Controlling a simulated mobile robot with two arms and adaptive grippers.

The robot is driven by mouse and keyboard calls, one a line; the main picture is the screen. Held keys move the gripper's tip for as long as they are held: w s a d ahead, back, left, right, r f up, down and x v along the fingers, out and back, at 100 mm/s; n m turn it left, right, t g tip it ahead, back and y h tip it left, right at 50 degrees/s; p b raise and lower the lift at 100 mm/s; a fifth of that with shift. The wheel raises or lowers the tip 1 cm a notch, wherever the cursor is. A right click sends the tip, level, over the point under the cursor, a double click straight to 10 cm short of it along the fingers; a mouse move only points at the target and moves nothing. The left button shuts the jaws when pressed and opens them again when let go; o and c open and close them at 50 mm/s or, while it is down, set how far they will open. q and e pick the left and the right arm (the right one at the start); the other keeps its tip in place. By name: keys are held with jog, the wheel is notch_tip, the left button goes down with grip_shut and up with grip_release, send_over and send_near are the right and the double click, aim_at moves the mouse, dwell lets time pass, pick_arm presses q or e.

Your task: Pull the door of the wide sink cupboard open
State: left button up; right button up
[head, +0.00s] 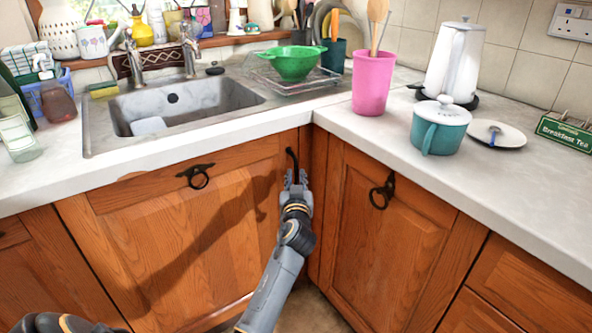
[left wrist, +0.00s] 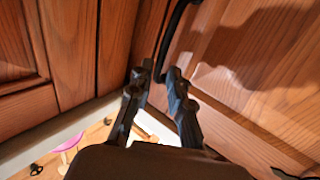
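The wide sink cupboard door (head: 150,235) is brown panelled wood below the sink and looks shut. A black ring pull (head: 197,177) hangs near its top middle. A slim black bar handle (head: 291,158) stands upright at its right edge, by the corner; in the left wrist view the handle (left wrist: 175,28) runs down from the top. My left gripper (head: 296,176) is at the handle's lower end. In the left wrist view its two fingers (left wrist: 158,78) are apart, with the handle's end between them; contact cannot be told. My right gripper is not in view.
A narrower cupboard door (head: 385,230) with a ring pull adjoins at the corner on the right. The worktop (head: 440,160) overhangs both doors. A pink cup (head: 373,82) and a teal pot (head: 439,127) stand on it. The floor before the sink door looks clear.

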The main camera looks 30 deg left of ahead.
aim_at(296, 170)
pick_arm(q)
jog(key=x, duration=0.4)
jog(key=shift+w+a, duration=0.25)
jog(key=shift+w, duration=0.15)
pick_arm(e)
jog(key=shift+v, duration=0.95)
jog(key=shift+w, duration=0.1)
pick_arm(q)
grip_shut()
